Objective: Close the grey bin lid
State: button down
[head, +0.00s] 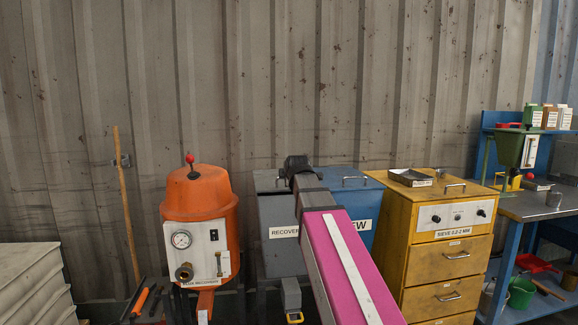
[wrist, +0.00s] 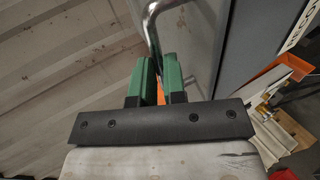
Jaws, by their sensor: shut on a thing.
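The grey bin (head: 279,251) stands near the middle of the head view, with a label beginning "RECOVE" on its front. Its grey lid (head: 266,183) shows as a low, slanted strip along the bin's top; whether a gap remains under it I cannot tell. My gripper (wrist: 160,80) has green fingers, shut on the lid's bent metal handle (wrist: 151,28). In the wrist view the lid's grey panel (wrist: 203,35) lies just right of the fingers. In the head view my dark wrist and pink arm cover the fingers and part of the bin.
A blue bin (head: 367,201) adjoins the grey one on the right, then a yellow drawer cabinet (head: 397,235) with a tray (head: 410,177) on top. An orange tank (head: 199,207) with a gauge stands left. A corrugated wall (head: 255,80) is close behind.

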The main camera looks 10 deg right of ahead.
jog(key=shift+s+f, duration=0.2)
jog(key=shift+f, duration=0.5)
jog(key=shift+s+f, duration=0.15)
jog(key=shift+f, duration=0.5)
jog(key=c, duration=1.2)
grip_release()
jog(key=shift+f, duration=0.1)
jog(key=shift+w, duration=0.1)
jog(key=v, duration=1.1)
jog(key=shift+w, duration=0.1)
